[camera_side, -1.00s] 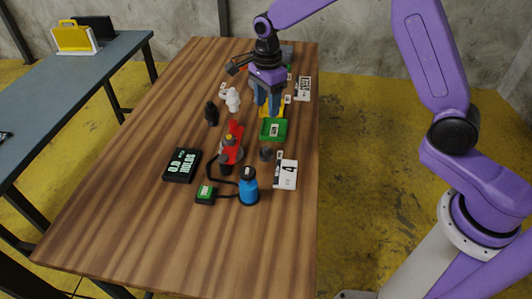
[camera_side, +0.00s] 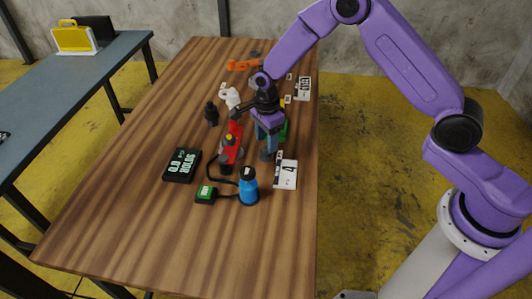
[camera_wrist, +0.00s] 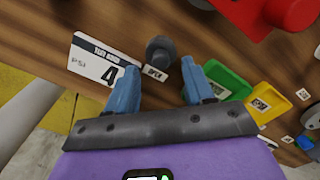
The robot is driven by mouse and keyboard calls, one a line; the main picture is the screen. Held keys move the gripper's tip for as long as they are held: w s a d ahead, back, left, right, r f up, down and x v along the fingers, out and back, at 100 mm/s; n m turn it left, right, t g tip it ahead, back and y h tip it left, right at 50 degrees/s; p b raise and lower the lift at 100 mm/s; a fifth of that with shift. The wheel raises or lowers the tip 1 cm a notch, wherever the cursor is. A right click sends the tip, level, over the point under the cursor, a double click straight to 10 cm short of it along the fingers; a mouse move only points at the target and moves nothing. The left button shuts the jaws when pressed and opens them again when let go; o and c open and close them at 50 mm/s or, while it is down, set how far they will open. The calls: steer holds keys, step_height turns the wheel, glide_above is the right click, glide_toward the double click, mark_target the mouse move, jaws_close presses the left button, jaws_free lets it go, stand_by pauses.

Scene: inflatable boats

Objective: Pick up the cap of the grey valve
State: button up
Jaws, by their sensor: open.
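A small dark grey round piece (camera_wrist: 160,48), which looks like the capped grey valve, stands on the wooden table in the wrist view. It is beside the white card (camera_wrist: 103,62) marked 4 and a small "OPEN" label. I cannot tell cap from valve body. My gripper (camera_wrist: 159,68) is open, with its blue fingers pointing down and the grey piece showing just ahead of the gap between the fingertips. In the side view my gripper (camera_side: 268,152) is low over the table near the card (camera_side: 285,174) and largely hides the grey piece.
A green tray (camera_wrist: 228,82) and yellow tray (camera_wrist: 268,100) lie close to the right finger in the wrist view. In the side view, a red device (camera_side: 230,150), blue bottle (camera_side: 248,188) and black display box (camera_side: 182,166) stand nearby. The table's front is clear.

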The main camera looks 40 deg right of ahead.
mark_target(266, 148)
steer(key=shift+a+f, duration=0.1)
steer(key=shift+f, duration=2.25)
steer(key=shift+c, duration=0.3)
steer(key=c, duration=0.7)
steer(key=shift+o, duration=0.2)
steer(key=shift+r, duration=0.1)
